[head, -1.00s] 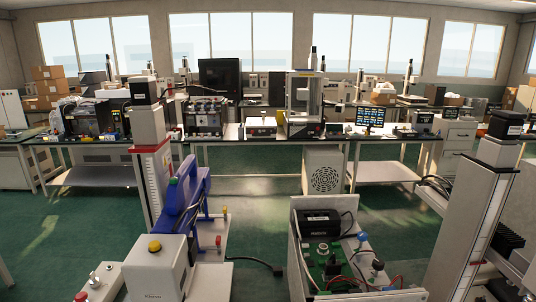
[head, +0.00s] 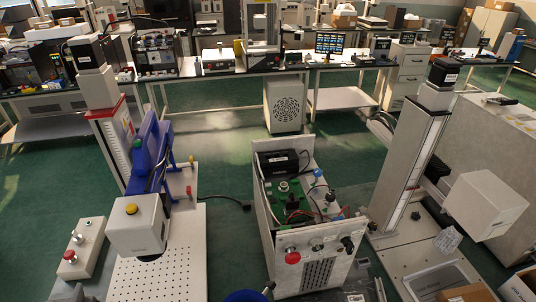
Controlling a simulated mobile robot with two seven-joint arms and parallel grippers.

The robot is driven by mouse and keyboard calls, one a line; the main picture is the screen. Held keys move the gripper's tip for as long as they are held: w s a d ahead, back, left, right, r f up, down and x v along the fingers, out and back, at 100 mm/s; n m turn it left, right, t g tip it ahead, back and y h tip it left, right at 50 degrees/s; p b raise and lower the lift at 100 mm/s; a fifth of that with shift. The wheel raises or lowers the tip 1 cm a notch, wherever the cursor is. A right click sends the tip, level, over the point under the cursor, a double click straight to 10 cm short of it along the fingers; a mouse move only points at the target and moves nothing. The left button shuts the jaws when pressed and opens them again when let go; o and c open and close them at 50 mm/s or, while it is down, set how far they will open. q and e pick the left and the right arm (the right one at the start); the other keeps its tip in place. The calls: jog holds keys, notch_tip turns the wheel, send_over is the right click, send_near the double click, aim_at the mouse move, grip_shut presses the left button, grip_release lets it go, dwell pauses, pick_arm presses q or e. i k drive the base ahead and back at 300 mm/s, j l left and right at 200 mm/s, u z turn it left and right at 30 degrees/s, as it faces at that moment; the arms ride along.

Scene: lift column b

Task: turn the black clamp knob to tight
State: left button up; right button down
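A round black knob (head: 347,242) sits on the right side of the front panel of an open grey box of electronics (head: 318,264). A right-hand lift column (head: 411,172) carries a white box-shaped head (head: 484,205) on its right, with small dark parts at the joint (head: 444,184). I cannot tell for sure which dark part is the clamp knob, nor how tight it is. Neither gripper shows in the head view.
A left lift column (head: 112,142) with a blue frame (head: 150,152) stands over a perforated plate (head: 182,262). A control box with a red button (head: 70,256) is at the left. Green floor is open behind, before a long bench (head: 205,78).

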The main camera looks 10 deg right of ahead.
aim_at(330, 197)
jog(key=l+u, duration=0.2)
jog(key=l, duration=0.2)
jog(key=k+l+u, duration=0.1)
jog(key=l+u, duration=0.15)
jog(key=l, duration=0.15)
jog(key=k+l+u, duration=0.2)
jog(key=l, duration=0.15)
jog(key=l+u, duration=0.25)
jog(key=l, duration=0.15)
jog(key=k+l+u, duration=0.2)
jog(key=l, duration=0.15)
